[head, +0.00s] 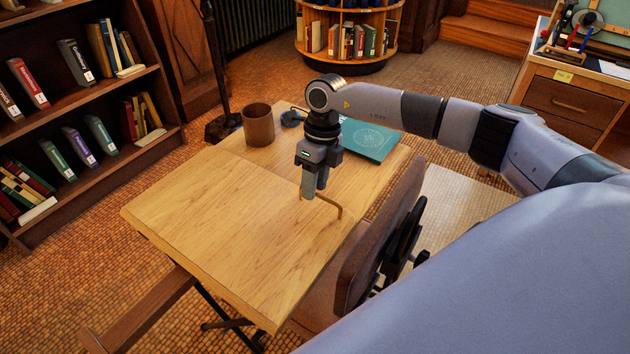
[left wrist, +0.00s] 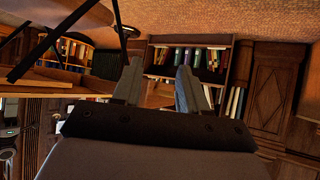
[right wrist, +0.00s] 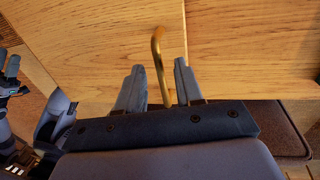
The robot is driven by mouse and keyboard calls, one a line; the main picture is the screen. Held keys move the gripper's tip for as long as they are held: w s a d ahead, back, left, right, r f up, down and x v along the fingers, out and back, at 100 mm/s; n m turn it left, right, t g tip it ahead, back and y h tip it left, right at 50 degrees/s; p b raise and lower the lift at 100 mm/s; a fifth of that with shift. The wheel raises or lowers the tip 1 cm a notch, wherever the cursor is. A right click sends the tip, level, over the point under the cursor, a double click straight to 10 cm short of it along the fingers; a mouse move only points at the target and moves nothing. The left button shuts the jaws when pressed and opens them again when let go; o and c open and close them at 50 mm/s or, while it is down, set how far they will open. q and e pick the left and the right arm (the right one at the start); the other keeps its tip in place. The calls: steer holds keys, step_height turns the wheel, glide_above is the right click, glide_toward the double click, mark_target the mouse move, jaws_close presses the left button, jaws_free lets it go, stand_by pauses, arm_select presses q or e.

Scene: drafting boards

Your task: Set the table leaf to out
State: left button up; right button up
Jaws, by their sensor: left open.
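The wooden table (head: 230,220) has a top in two panels that meet at a seam, with the larger panel nearer me. I cannot tell for sure which panel is the leaf. A bent brass handle (head: 325,201) stands at the table's right side near the seam. My right gripper (head: 308,195) points down at the handle. In the right wrist view the handle (right wrist: 158,50) runs between the fingers of my right gripper (right wrist: 159,66), which are apart, with gaps beside it. My left gripper (left wrist: 159,66) is open and empty, facing bookshelves; it is out of the head view.
A brown mug (head: 258,125) and a teal book (head: 369,140) sit on the far panel. A chair (head: 380,235) stands close at the table's right side. A bookcase (head: 85,100) is at the left. The near panel is bare.

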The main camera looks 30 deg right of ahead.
steer(key=shift+c, duration=0.3)
jaws_close()
steer(key=shift+r, duration=0.1)
stand_by(1.0)
